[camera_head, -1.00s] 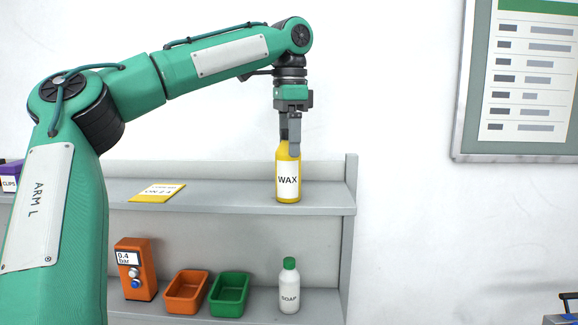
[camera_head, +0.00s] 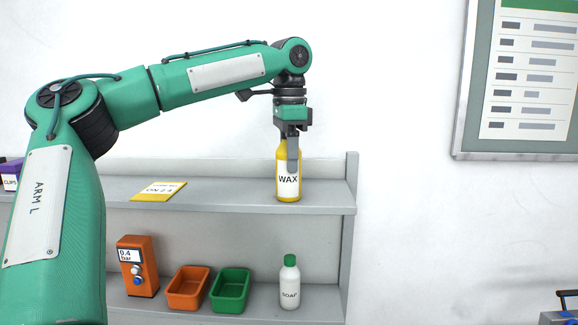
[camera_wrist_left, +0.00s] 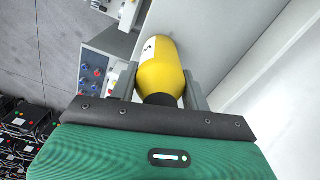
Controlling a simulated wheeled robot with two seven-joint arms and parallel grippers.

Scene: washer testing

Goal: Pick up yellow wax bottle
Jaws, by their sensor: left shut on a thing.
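The yellow wax bottle (camera_head: 288,188) stands upright on the upper shelf near its right end, with a white label reading WAX. My left gripper (camera_head: 289,160) points straight down over it and is shut on its upper part, with one finger in front of the label's top. In the left wrist view the bottle (camera_wrist_left: 160,73) sits between the two fingers (camera_wrist_left: 160,90), its dark cap close to the palm. The bottle's base appears to rest on the shelf. My right gripper is in neither view.
The grey upper shelf (camera_head: 230,199) also holds a yellow card (camera_head: 158,191) and a purple CLIPS box (camera_head: 10,174). Below are an orange gauge box (camera_head: 137,266), an orange bin (camera_head: 188,288), a green bin (camera_head: 230,290) and a soap bottle (camera_head: 290,286). Space above the shelf is clear.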

